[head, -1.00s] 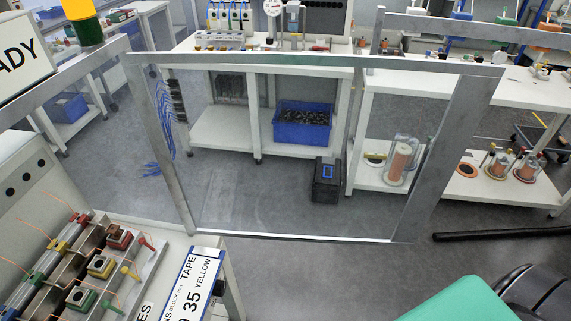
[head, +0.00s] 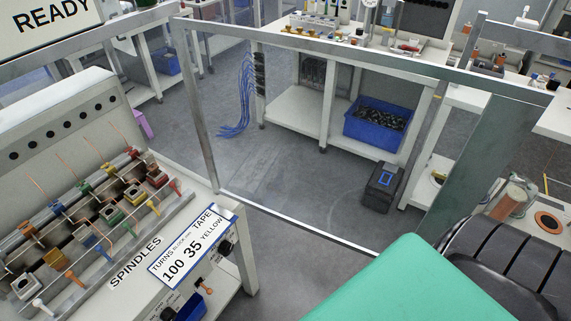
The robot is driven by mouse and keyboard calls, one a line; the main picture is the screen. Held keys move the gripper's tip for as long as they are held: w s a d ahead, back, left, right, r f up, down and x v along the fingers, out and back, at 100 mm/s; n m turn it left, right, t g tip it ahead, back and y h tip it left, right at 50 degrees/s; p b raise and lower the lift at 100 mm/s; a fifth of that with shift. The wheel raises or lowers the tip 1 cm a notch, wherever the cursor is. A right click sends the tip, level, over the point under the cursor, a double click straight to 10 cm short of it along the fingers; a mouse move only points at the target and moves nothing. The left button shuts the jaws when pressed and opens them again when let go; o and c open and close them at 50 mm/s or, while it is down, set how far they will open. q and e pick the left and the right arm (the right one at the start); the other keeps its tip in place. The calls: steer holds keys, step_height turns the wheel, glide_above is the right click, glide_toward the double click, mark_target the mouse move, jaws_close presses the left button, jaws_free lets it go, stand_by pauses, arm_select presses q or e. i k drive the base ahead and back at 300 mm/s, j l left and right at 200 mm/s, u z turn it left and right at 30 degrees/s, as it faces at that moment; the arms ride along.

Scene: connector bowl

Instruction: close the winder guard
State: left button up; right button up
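The winder guard is a clear panel in a grey metal frame, with its bottom rail (head: 300,222) low in the middle of the head view. It stands upright and swung out to the right of the winder (head: 60,115), not across the spindles. Its left post meets another grey rail at the upper left corner. Its right side runs behind a green part at the lower right. The winder's spindles (head: 108,213) hold several coloured bobbins and are uncovered towards me. Neither of my grippers shows.
A label card (head: 193,250) reading 100, 35, yellow lies on the winder's front. A READY sign (head: 50,25) stands upper left. Behind the guard are a bench, a blue bin (head: 380,125) of dark parts and a black box (head: 382,187). A black ribbed object fills the right edge.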

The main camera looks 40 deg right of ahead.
mark_target(512, 109)
steer(key=k+l+u, duration=0.15)
steer(key=u, duration=0.3)
steer(key=k+l+u, duration=0.25)
steer(key=u, duration=0.15)
steer(key=k+l+u, duration=0.15)
steer(key=u, duration=0.3)
steer(key=k+u, duration=0.4)
steer(key=k+l+u, duration=0.15)
steer(key=k+l, duration=0.2)
steer(key=k+l+u, duration=0.15)
steer(key=k, duration=0.35)
steer(key=k+l+z, duration=0.1)
steer(key=l+z, duration=0.3)
steer(key=l, duration=0.4)
steer(key=l+z, duration=0.35)
steer(key=l, duration=0.5)
